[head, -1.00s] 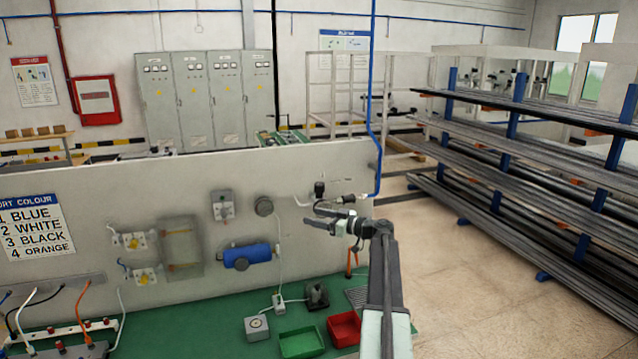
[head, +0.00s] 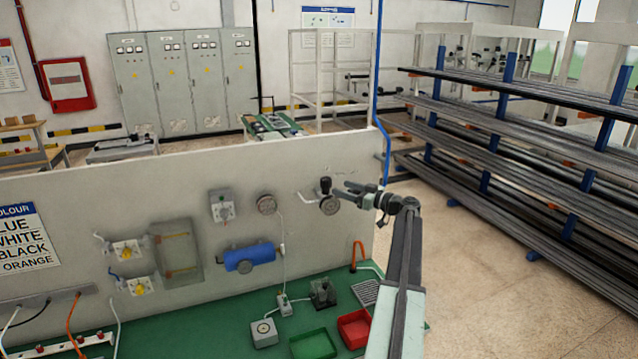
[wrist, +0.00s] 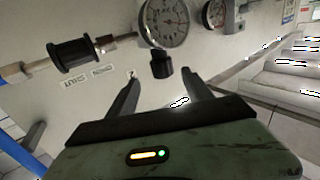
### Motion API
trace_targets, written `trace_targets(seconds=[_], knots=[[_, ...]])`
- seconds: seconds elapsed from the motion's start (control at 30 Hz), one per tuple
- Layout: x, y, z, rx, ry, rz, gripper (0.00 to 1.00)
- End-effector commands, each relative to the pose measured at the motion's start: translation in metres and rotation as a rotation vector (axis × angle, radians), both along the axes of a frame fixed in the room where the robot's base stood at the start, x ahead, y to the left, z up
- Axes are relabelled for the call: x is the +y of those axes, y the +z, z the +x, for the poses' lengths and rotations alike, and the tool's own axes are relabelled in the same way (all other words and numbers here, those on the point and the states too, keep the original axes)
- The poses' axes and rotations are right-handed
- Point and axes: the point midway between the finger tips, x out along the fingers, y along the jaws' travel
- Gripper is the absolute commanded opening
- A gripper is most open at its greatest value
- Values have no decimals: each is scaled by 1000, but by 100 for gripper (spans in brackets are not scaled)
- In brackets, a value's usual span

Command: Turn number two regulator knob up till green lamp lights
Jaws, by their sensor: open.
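A black knob (head: 326,187) stands above a round gauge (head: 329,206) near the right end of the grey panel. In the wrist view, a small black knob (wrist: 162,65) sits beside a large round gauge (wrist: 167,20), beyond and between my fingertips. A larger ribbed black knob (wrist: 75,55) on a pipe fitting is to the left. I cannot make out a green lamp on the panel.
A second gauge (head: 266,204), a small grey box (head: 222,205) and a blue cylinder (head: 249,257) are on the panel (head: 90,180). Green (head: 313,344) and red (head: 354,328) trays lie on the green bench. A bar rack (head: 510,130) stands right, with clear floor before it.

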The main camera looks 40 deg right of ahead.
Motion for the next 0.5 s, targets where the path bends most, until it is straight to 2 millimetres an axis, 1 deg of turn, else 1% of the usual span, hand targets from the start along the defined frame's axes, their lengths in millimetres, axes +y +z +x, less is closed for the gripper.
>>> trace_targets(seconds=[0.17,0.4,0.5], knots=[[8,0,25,0,10,0,59],[18,0,72,0,15,0,59],[20,0,83,0,15,0,59]])
